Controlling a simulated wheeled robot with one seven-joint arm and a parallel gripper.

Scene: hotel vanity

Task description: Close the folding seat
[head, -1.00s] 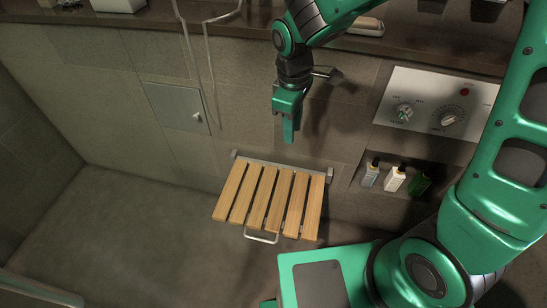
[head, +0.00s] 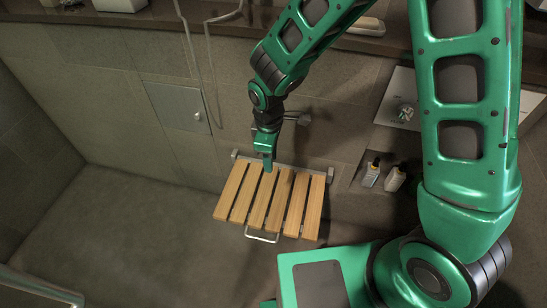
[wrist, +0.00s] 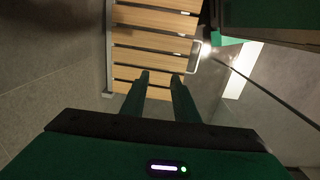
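The folding seat (head: 260,212) has several wooden slats and is folded down, sticking out from the wall. Its metal handle (head: 262,236) is at the front edge, and its hinge bar runs along the wall side. In the wrist view the slats (wrist: 153,42) fill the upper middle, with the handle (wrist: 195,58) at their right. My gripper (head: 267,166) points down over the wall side of the seat. In the wrist view its two fingers (wrist: 160,82) are apart with nothing between them. I cannot tell whether the fingertips touch the slats.
A control panel (head: 402,108) is on the wall at right, partly hidden by my arm. Bottles (head: 371,172) stand in a niche below it. A hose (head: 189,55) hangs at left near a small wall hatch (head: 180,107). The floor (head: 130,230) left of the seat is clear.

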